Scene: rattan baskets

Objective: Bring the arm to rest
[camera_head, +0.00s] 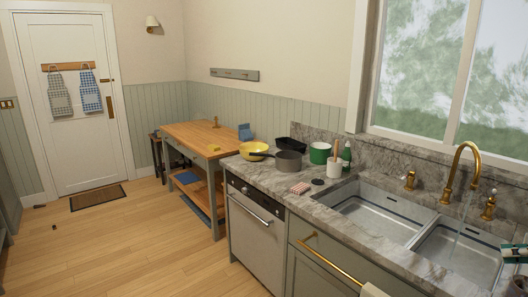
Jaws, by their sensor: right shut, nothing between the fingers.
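My right gripper (514,253) shows at the right edge, partly cut off by the frame. It is over the right side of the sink (385,208), and its fingers are shut with nothing between them. My left gripper is not in view.
The marble counter (328,181) holds a yellow pan (253,148), a grey pot (288,161), a green pot (319,152), a white utensil holder (334,168) and a green bottle (346,155). A brass faucet (457,163) rises behind the sink. The wooden floor (125,240) at left is mostly clear.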

